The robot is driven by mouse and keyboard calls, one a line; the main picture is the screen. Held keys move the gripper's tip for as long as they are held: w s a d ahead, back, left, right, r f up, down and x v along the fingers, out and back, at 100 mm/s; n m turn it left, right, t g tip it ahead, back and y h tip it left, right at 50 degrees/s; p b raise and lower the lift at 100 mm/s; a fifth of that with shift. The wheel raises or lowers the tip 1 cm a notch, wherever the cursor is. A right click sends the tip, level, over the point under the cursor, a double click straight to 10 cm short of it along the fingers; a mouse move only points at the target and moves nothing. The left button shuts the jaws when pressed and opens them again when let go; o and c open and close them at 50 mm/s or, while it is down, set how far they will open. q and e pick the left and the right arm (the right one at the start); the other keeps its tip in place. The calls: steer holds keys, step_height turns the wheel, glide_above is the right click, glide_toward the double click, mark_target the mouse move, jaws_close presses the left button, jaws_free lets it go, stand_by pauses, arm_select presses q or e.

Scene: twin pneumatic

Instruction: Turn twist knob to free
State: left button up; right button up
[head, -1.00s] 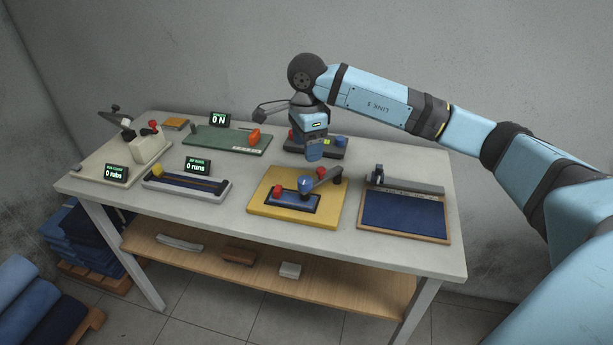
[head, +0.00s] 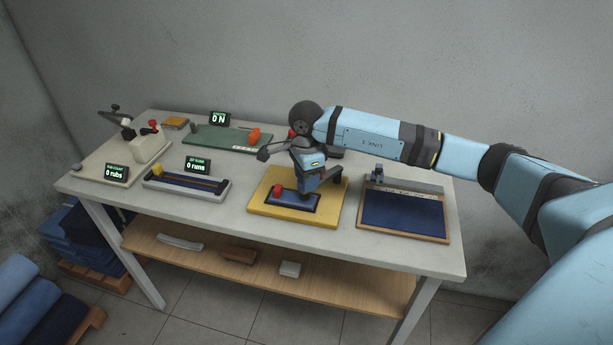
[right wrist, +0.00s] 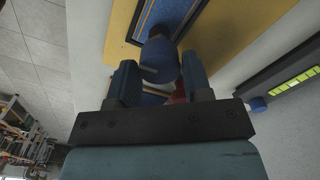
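The yellow board (head: 262,208) on the bench carries a dark blue pad (head: 297,206) with a red block (head: 276,189) at its left and a dark lever arm (head: 336,178) at its right. A round blue knob (right wrist: 159,60) shows in the right wrist view over this board; I take it for the twist knob. My right gripper (head: 307,187) is low over the board and hides the knob in the head view. In the right wrist view my right gripper (right wrist: 160,76) is open, one finger on each side of the knob, with gaps visible. My left gripper is not in view.
A framed blue panel (head: 403,212) is at the right, a slotted grey tray (head: 186,184) at the left, and a green board (head: 226,138) behind.

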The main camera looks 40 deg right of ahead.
steer(key=c, duration=0.5)
